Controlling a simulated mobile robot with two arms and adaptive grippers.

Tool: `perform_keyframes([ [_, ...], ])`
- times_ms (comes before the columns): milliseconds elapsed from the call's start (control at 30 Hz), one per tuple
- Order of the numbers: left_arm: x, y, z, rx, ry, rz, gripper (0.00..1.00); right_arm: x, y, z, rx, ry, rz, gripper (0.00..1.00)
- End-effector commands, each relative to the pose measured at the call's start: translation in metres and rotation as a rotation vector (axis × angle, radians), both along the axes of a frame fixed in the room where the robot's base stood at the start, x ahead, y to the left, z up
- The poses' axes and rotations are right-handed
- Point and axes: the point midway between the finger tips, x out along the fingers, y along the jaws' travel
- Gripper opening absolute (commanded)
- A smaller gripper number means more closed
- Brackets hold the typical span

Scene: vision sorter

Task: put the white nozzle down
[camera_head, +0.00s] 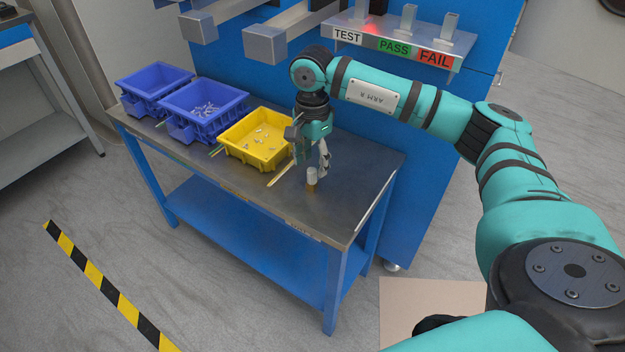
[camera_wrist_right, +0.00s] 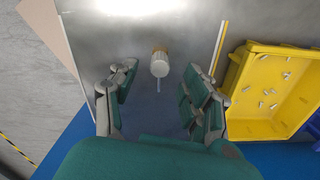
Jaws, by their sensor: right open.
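The white nozzle (camera_head: 311,175) stands upright on the metal top of the blue workbench (camera_head: 335,210), with a brownish-yellow band at its lower end. In the right wrist view the nozzle (camera_wrist_right: 159,66) shows ahead between the two fingers, with gaps on both sides. My right gripper (camera_head: 312,158) is open just above and behind the nozzle; in its wrist view the gripper (camera_wrist_right: 160,80) holds nothing. Whether a finger touches the nozzle cannot be told from the head view. My left gripper is not in view.
A yellow bin (camera_head: 240,150) with small pale parts is left of the gripper. Two blue bins (camera_head: 190,130) (camera_head: 140,103) stand farther left. A shelf with TEST, PASS and FAIL labels (camera_head: 392,48) is above. The bench front is clear.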

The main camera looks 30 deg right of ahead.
Motion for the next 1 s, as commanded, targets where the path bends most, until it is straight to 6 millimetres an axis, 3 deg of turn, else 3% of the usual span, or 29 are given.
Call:
perform_keyframes([
  [300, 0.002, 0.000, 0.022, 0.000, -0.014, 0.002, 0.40, -0.001, 0.001, -0.045, -0.001, 0.005, -0.001, 0.49],
  [600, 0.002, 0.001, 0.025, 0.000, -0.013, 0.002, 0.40, -0.001, 0.001, -0.049, 0.000, 0.002, 0.000, 0.49],
  [1000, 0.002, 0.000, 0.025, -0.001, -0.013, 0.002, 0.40, -0.001, 0.001, -0.049, 0.000, 0.002, 0.000, 0.00],
])
